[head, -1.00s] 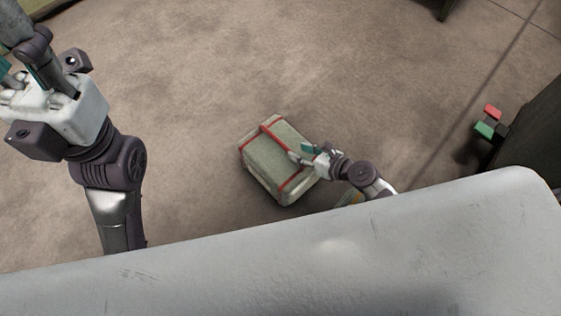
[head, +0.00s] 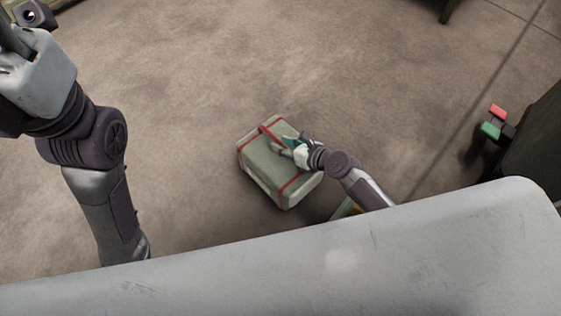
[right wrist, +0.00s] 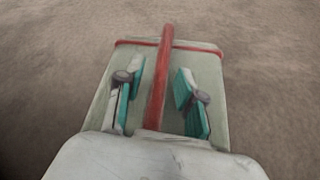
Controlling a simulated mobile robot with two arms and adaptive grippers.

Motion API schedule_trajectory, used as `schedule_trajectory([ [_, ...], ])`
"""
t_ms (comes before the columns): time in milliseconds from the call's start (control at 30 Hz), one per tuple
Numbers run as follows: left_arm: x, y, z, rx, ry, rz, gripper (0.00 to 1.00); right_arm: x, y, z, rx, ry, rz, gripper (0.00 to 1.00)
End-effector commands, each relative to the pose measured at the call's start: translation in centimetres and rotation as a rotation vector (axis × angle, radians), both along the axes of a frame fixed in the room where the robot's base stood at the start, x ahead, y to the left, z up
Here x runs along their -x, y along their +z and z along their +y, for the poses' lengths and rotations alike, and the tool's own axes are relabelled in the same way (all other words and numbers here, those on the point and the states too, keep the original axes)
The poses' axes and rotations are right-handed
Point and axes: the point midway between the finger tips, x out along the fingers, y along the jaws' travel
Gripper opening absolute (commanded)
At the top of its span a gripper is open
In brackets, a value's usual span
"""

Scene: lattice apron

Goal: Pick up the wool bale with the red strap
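The wool bale (head: 262,165) is a pale green-grey block with red straps, lying on the floor in the middle of the head view. It also fills the middle of the right wrist view (right wrist: 215,75). My right gripper (head: 282,146) is over the bale's top. In the right wrist view, its teal-padded fingers (right wrist: 160,84) are apart, one on each side of the raised red strap (right wrist: 162,75), with gaps to it. My left gripper is at the top left of the head view; its fingertips are cut off by the frame.
A red block (head: 497,111) and a green block (head: 490,130) show beside a dark piece of furniture (head: 535,145) at the right. The brown floor (head: 200,60) around the bale is mostly clear.

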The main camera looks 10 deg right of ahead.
Motion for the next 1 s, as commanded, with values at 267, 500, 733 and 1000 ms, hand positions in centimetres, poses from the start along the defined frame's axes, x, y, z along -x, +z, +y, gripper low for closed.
schedule_trajectory([
  [267,0.0,0.0,0.0,0.0,0.0,0.0,0.4,0.0,0.0,0.0,0.0,0.0,0.0,0.0],
  [500,0.0,0.0,0.0,0.0,-0.001,0.0,0.4,0.0,0.0,0.0,0.0,0.0,0.0,0.0],
  [733,0.0,0.1,0.0,0.0,-0.001,0.0,0.4,-0.2,0.5,0.0,-0.004,-0.002,-0.009,0.0],
  [1000,-0.6,-0.2,0.1,0.002,-0.001,0.041,0.4,-0.3,2.0,0.1,-0.005,-0.003,-0.009,0.0],
])
